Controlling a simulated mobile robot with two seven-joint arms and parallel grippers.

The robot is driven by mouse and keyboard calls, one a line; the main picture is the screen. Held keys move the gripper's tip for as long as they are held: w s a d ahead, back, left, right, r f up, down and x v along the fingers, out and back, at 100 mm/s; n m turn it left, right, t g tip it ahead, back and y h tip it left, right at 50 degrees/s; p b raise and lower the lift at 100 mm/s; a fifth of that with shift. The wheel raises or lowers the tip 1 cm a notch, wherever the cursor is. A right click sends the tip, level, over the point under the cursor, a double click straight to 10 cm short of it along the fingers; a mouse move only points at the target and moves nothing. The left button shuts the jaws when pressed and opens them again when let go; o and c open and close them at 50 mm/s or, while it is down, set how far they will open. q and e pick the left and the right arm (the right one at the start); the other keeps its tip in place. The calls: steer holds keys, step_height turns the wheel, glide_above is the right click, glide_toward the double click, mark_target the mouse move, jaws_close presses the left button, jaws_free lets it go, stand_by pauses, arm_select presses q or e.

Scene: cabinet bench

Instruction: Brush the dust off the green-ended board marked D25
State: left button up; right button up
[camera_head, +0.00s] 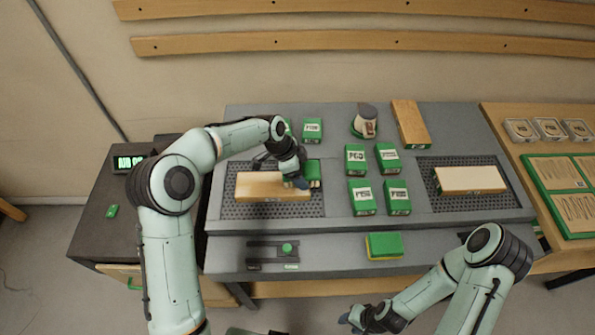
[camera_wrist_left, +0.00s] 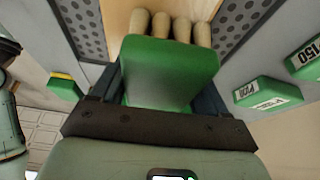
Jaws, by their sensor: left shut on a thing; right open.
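My left gripper (camera_head: 298,181) is shut on a green brush, which fills the middle of the left wrist view (camera_wrist_left: 170,72) with its thick tan bristles pointing away. The brush is at the right end of a pale wooden board (camera_head: 262,186) on the left perforated panel; the board's wood also shows behind the bristles in the left wrist view (camera_wrist_left: 118,14). I cannot tell whether the bristles touch it. The gripper and brush hide that end, and I can read no D25 mark or make out dust. My right gripper (camera_head: 366,319) is open and empty near the bottom edge.
Several green labelled boxes (camera_head: 355,158) stand between the panels near a mug-like container (camera_head: 364,122). A green-and-yellow block (camera_head: 384,246) lies in front.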

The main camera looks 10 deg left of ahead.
mark_target(307, 169)
arm_select(q)
steer(key=shift+r, duration=0.15)
steer(key=shift+r+p, duration=1)
steer(key=shift+r, duration=2)
steer(key=shift+f, duration=0.1)
arm_select(e)
steer(key=w+r, duration=0.2)
steer(key=w, duration=0.1)
steer(key=shift+r, duration=0.3)
arm_select(q)
step_height(307, 169, up, 2)
steer(key=shift+r, duration=0.1)
steer(key=shift+w+r, duration=0.1)
steer(key=shift+r, duration=0.3)
arm_select(e)
steer(key=shift+w+r+t, duration=0.25)
steer(key=shift+t, duration=0.05)
